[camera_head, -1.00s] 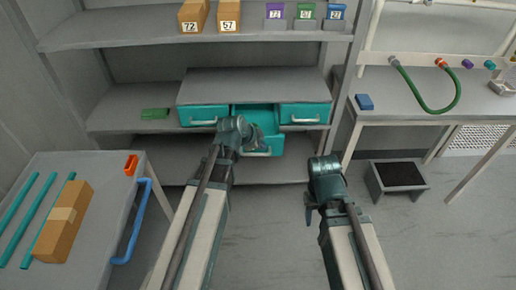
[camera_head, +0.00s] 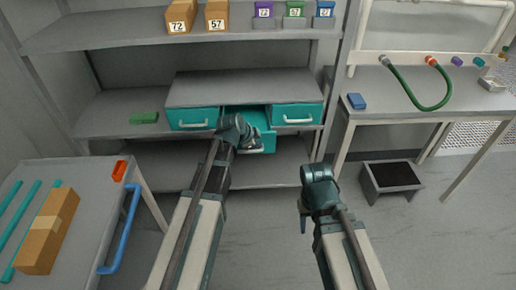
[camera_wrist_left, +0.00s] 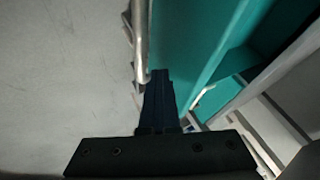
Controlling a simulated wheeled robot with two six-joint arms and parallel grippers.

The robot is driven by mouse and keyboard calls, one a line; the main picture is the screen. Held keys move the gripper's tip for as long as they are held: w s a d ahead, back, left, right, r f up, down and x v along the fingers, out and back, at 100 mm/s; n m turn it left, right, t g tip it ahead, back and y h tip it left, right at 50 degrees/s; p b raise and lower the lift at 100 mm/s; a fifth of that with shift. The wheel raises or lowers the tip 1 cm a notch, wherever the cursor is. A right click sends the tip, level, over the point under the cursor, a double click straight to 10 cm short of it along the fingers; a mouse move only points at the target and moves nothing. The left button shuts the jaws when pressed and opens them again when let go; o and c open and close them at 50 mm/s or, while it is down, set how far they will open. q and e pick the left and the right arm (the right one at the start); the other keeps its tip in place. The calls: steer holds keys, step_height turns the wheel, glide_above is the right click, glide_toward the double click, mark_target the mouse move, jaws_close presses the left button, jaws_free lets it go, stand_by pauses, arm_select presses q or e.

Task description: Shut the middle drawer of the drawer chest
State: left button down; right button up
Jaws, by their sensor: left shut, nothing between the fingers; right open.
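The grey drawer chest (camera_head: 245,90) with teal drawers stands on a shelf. Its middle drawer (camera_head: 262,118) is pulled out; the left drawer (camera_head: 193,118) and right drawer (camera_head: 297,115) sit flush. My left gripper (camera_head: 254,146) is at the middle drawer's front and hides part of it. In the left wrist view its shut, empty fingers (camera_wrist_left: 159,100) point at the teal drawer front (camera_wrist_left: 190,40), beside the metal handle (camera_wrist_left: 140,45). I cannot tell whether they touch. My right gripper (camera_head: 303,218) is open, low and away from the chest.
A cart (camera_head: 85,185) with a brown box (camera_head: 47,232) and a blue handle (camera_head: 122,240) stands at left. A green item (camera_head: 143,118) lies left of the chest.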

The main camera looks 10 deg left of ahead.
arm_select(q)
steer(key=w+a, duration=0.1)
steer(key=w, duration=0.4)
steer(key=w+a, duration=0.2)
steer(key=w, duration=0.3)
steer(key=w+a, duration=0.1)
steer(key=w, duration=0.5)
steer(key=shift+a, duration=0.25)
steer(key=shift+w+a, duration=0.1)
steer(key=shift+w, duration=0.1)
steer(key=shift+w+r, duration=0.1)
arm_select(e)
steer(key=shift+r, duration=0.1)
